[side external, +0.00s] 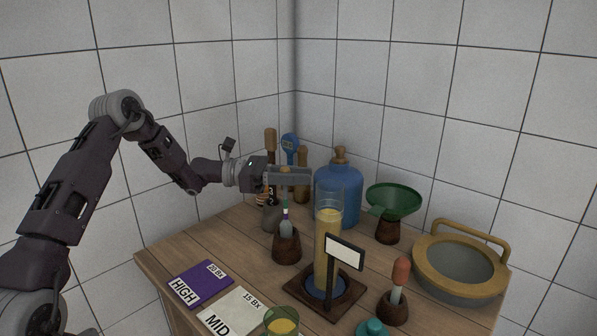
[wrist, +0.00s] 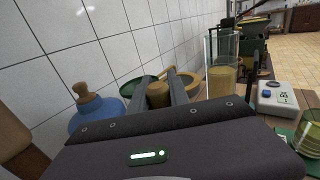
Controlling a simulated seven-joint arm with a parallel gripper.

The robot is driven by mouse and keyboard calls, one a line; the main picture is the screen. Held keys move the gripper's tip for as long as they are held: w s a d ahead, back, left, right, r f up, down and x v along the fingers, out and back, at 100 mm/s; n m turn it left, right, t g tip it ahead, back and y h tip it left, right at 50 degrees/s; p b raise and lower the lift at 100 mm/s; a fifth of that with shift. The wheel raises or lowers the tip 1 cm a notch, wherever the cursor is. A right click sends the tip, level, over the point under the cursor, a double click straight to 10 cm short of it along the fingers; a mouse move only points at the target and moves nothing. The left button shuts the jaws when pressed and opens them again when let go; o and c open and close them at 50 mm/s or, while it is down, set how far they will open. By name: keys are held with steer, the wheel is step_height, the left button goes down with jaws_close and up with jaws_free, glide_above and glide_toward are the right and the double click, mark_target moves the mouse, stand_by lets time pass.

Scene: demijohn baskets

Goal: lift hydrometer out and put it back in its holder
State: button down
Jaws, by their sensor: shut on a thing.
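The hydrometer (side external: 286,228) stands upright, its pale bulb in a small dark brown holder (side external: 287,248) on the table; its thin stem has green, purple and white bands. The bulb's lower end is hidden inside the holder. My gripper (side external: 290,175) is directly above, its fingers level and shut around the hydrometer's wooden-looking top. The near finger covers part of the upper stem. In the wrist view, a brown knob (wrist: 158,94) sits between my two fingers; the holder is out of sight there.
A tall cylinder of yellow liquid (side external: 325,250) stands close right, behind a small sign (side external: 344,252). The blue demijohn (side external: 338,195) and grey bottle (side external: 271,217) crowd behind. A green funnel (side external: 393,200), basket (side external: 460,267) and red-bulbed dropper (side external: 400,272) stand farther right. Cards (side external: 200,284) lie in front.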

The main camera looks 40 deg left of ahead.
steer(key=shift+f, duration=0.2)
steer(key=c, duration=1.2)
jaws_free()
steer(key=shift+o, duration=0.2)
